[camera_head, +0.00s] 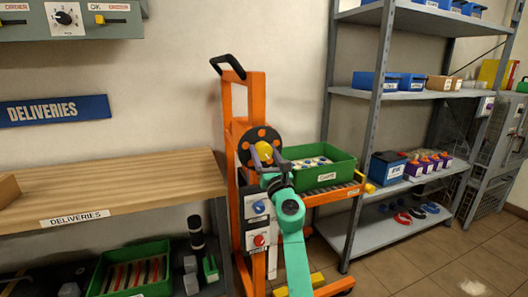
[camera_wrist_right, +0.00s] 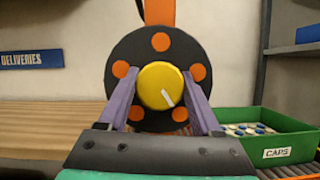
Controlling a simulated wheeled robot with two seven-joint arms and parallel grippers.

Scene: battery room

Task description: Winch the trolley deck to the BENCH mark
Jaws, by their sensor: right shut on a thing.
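The orange trolley (camera_head: 257,98) stands between the wooden bench (camera_head: 120,188) and the grey shelving. Its winch is a black disc (camera_wrist_right: 125,50) with orange spots and a yellow hub knob (camera_wrist_right: 160,80) bearing a white pointer, tilted down to the right. My right gripper (camera_head: 264,157) is shut on the yellow knob, one purple finger on each side in the wrist view. The trolley deck (camera_head: 338,193) carries a green crate (camera_head: 325,176) labelled CAPS and sits near the bench top's height. I cannot make out a BENCH mark. My left gripper is out of view.
A control box (camera_head: 257,208) with blue and red knobs is on the trolley's front, partly behind my arm. Grey shelving (camera_head: 372,130) with bins stands close on the right. A green tray (camera_head: 155,285) sits under the bench. Floor is open at lower right.

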